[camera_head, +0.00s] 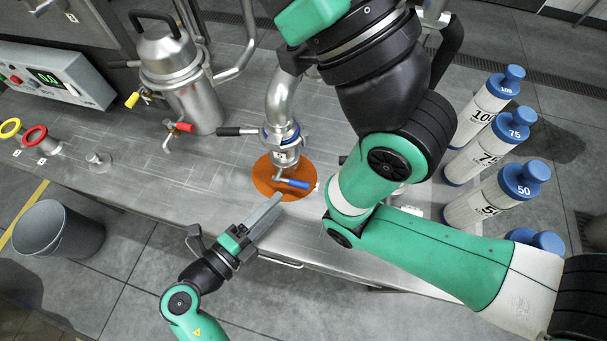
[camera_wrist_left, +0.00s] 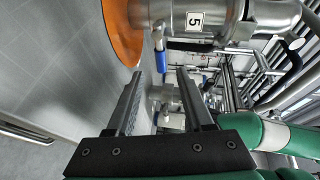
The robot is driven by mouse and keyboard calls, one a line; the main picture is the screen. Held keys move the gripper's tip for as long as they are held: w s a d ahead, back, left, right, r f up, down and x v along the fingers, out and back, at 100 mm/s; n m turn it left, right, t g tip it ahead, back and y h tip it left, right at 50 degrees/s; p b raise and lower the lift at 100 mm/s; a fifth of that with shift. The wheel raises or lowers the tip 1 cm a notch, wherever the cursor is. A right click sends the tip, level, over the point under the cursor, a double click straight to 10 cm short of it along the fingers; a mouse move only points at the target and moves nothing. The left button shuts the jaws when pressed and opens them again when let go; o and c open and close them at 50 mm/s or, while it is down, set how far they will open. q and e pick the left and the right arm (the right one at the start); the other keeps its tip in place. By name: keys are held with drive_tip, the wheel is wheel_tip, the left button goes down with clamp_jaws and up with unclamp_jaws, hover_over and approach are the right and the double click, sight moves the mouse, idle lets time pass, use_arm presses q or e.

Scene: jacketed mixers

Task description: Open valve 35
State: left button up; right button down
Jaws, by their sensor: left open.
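A blue-handled valve (camera_head: 292,183) sits at the bottom outlet of a steel pipe, above an orange disc (camera_head: 268,180). In the left wrist view, the blue handle (camera_wrist_left: 159,59) hangs below a steel fitting with a white tag (camera_wrist_left: 195,20) reading 5. I cannot read 35 anywhere. My left gripper (camera_head: 274,205) is open and empty, its fingertips just in front of the blue handle, apart from it as far as I can tell. In the wrist view the open jaws (camera_wrist_left: 161,82) point toward the valve area. My right gripper is out of view.
A red-handled valve (camera_head: 183,126) and a yellow-handled one (camera_head: 132,99) are on the steel vessel at left. Several blue-capped bottles (camera_head: 487,105) stand at right. A grey bin (camera_head: 58,233) is on the floor. The bench front (camera_head: 200,200) is fairly clear.

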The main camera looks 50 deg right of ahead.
sight(302, 182)
use_arm(q)
drive_tip(key=d+b, duration=0.1)
drive_tip(key=d, duration=0.2)
drive_tip(key=d+f+b, duration=0.1)
drive_tip(key=d+b, duration=0.1)
drive_tip(key=d, duration=0.2)
drive_tip(key=d+f+b, duration=0.1)
drive_tip(key=d+b, duration=0.1)
drive_tip(key=d, duration=0.1)
drive_tip(key=shift+d+f, duration=0.1)
drive_tip(key=shift+d, duration=0.65)
clamp_jaws()
idle(0.4)
